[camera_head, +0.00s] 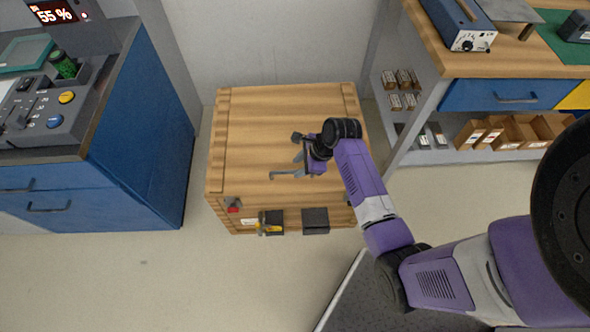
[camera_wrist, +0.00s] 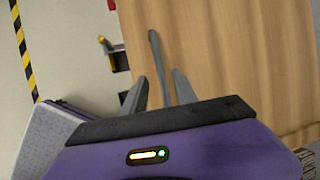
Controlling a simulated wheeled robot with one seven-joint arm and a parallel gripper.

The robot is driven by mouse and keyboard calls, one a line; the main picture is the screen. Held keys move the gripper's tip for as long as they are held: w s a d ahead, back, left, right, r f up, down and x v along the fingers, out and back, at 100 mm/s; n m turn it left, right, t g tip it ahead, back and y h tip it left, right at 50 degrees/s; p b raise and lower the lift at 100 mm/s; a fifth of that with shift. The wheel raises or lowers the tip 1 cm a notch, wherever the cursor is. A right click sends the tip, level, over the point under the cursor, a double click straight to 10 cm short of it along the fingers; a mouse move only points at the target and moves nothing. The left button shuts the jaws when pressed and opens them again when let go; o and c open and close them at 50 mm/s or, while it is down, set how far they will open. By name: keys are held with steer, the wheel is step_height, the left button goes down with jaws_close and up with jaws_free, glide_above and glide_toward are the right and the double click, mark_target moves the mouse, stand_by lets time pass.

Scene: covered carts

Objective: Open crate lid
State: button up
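A wooden crate (camera_head: 240,204) stands on the floor, with its flat plank lid (camera_head: 262,120) lying closed on top. The lid also shows in the wrist view (camera_wrist: 240,60). A thin grey bar handle (camera_head: 285,175) is on the lid towards its front. My gripper (camera_head: 297,147) is over the lid, its fingers apart. In the wrist view the handle (camera_wrist: 154,45) runs between the two fingertips of my gripper (camera_wrist: 160,76), with gaps visible on both sides. I cannot tell how far the fingers are above the lid. My arm hides the lid's right part.
A blue cabinet (camera_head: 150,140) stands left and a workbench (camera_head: 510,70) right. A wall is behind.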

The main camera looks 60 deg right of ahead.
mark_target(293, 171)
steer(key=shift+x, duration=1.7)
jaws_close()
